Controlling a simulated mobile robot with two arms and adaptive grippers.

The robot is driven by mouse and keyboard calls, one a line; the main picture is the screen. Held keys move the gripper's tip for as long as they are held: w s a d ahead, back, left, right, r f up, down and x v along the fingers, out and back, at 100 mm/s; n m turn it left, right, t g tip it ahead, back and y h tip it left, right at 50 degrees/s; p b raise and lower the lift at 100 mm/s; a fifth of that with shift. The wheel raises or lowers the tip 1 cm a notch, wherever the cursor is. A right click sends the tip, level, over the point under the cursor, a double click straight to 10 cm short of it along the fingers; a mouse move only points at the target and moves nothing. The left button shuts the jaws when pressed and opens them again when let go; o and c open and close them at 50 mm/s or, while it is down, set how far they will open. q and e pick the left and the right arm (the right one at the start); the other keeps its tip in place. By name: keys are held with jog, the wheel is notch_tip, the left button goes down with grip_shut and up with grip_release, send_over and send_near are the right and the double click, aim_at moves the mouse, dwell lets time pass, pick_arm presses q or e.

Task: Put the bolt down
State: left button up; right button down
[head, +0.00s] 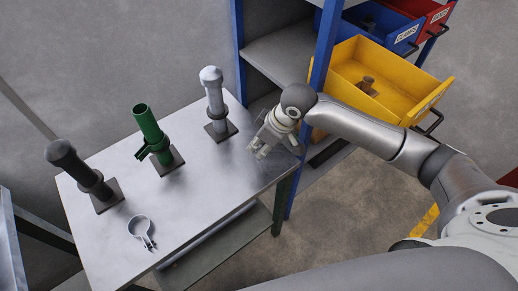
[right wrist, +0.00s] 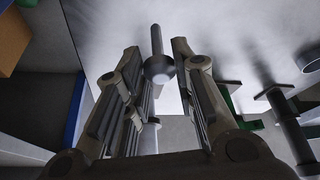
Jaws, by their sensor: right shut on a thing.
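My right gripper (head: 260,148) is low over the right end of the grey metal table (head: 190,215), close to its edge. In the right wrist view its two fingers (right wrist: 158,75) are on either side of a grey bolt (right wrist: 159,68), with the round head toward the camera and the shank pointing away over the table top. I cannot tell whether the bolt touches the table. In the head view the bolt is too small or hidden to make out. My left gripper is not in view.
Three posts stand on the table: dark (head: 75,163), green (head: 148,128) and grey (head: 214,95). A metal ring clamp (head: 139,228) lies at the front left. A yellow drawer (head: 345,85) stands open behind my right arm. The table's right front is clear.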

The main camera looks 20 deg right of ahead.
jog(key=shift+w+a+f, duration=0.2)
jog(key=shift+w+f, duration=0.2)
jog(key=shift+f, duration=0.1)
jog(key=shift+d+f+p, duration=0.1)
jog(key=shift+f+p, duration=0.35)
jog(key=shift+f, duration=1.1)
jog(key=shift+f, duration=0.1)
jog(key=c, duration=1.2)
grip_release()
jog(key=v, duration=1.2)
jog(key=shift+b, duration=0.3)
jog(key=shift+s, duration=0.1)
